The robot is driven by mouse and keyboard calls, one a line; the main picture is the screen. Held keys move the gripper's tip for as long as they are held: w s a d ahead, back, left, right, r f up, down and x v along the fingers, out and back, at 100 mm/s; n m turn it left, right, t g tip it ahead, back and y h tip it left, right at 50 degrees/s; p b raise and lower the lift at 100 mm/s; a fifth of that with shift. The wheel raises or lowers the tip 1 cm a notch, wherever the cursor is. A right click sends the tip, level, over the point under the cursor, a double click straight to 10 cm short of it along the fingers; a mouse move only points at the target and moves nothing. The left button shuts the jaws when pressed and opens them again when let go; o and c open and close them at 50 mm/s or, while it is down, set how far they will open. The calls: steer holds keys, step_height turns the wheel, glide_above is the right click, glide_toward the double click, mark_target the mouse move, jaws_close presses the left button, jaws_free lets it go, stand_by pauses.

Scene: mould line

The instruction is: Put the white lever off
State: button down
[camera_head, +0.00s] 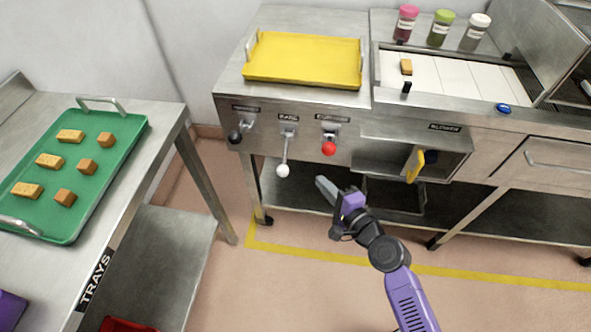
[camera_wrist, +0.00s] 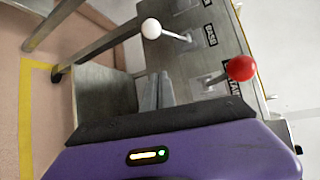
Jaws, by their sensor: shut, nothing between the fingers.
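The white lever (camera_head: 283,170) is on the steel front panel, between a black-knobbed lever and a red-knobbed one. Its long shaft hangs down from its plate, with the round white knob at the bottom. In the wrist view the white knob (camera_wrist: 151,28) sits above and slightly left of my fingertips, with its shaft running right to the panel. My gripper (camera_head: 323,188) is shut and empty, to the right of and slightly below the white knob, apart from it. Its closed fingers also show in the wrist view (camera_wrist: 157,92).
The red lever (camera_head: 329,148) is close above my gripper; the black lever (camera_head: 235,136) is at the far left of the panel. A yellow tray (camera_head: 300,77) lies on top. An open compartment with a yellow flap (camera_head: 415,165) is to the right. A green tray (camera_head: 122,135) is on the left table.

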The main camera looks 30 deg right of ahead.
mark_target(285, 155)
steer(key=shift+w, duration=0.1)
steer(key=w+a+f+p, duration=0.1)
steer(key=w+a, duration=0.3)
steer(key=w, duration=0.4)
steer(key=shift+f+p, duration=0.15)
steer(key=shift+p, duration=0.5)
steer(key=shift+w+a, duration=0.1)
steer(key=shift+r+p, duration=0.3)
steer(key=shift+p, duration=0.6)
